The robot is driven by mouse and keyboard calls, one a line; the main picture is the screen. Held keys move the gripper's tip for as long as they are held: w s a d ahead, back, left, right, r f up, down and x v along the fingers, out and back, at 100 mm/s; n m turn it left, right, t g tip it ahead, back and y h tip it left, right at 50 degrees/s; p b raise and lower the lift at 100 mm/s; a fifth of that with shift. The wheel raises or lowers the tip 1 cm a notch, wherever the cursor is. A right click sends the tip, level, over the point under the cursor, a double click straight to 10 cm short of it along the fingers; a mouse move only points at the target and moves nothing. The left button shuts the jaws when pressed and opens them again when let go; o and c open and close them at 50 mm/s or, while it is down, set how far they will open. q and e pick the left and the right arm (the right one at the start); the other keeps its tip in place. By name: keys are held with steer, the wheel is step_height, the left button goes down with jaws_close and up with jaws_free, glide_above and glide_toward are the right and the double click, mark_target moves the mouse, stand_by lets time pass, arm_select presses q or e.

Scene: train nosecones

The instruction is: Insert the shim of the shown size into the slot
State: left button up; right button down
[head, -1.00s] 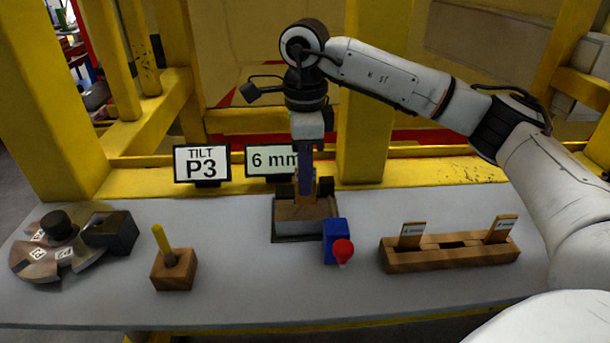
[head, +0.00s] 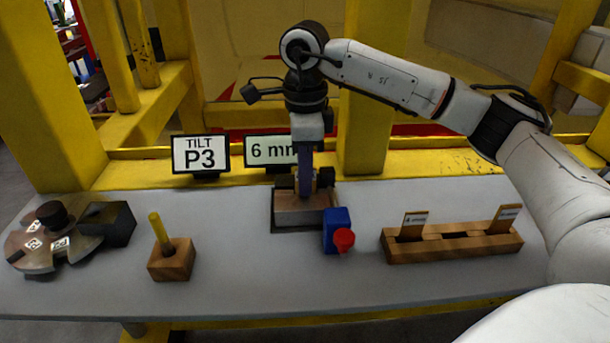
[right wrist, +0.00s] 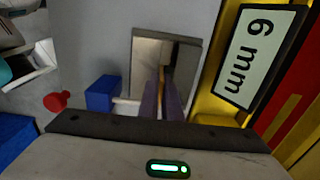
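My right gripper (head: 305,188) points straight down over the slot block (head: 298,218), its fingertips low between the dark posts on top. In the right wrist view the fingers (right wrist: 162,104) are close together, with a thin tan shim (right wrist: 162,76) between them. The shim's lower end and the slot are mostly hidden by the fingers, so I cannot tell how deep the shim sits. The size sign (head: 270,151) reads 6 mm, partly covered by my gripper. The wooden rack (head: 455,249) holds two shims, left (head: 412,226) and right (head: 503,219), with its middle place empty. My left gripper is out of view.
A blue block with a red knob (head: 337,232) stands close to the slot block's right front. A wooden block with a yellow peg (head: 171,262), a round dial fixture (head: 45,248) and a TILT P3 sign (head: 201,155) stand left. The table front is clear.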

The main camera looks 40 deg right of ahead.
steer(key=shift+f, duration=0.15)
steer(key=c, duration=1.9)
jaws_free()
step_height(320, 180, up, 10)
steer(key=shift+r+p, duration=0.25)
steer(key=shift+p, duration=0.05)
steer(key=shift+s+f, duration=0.1)
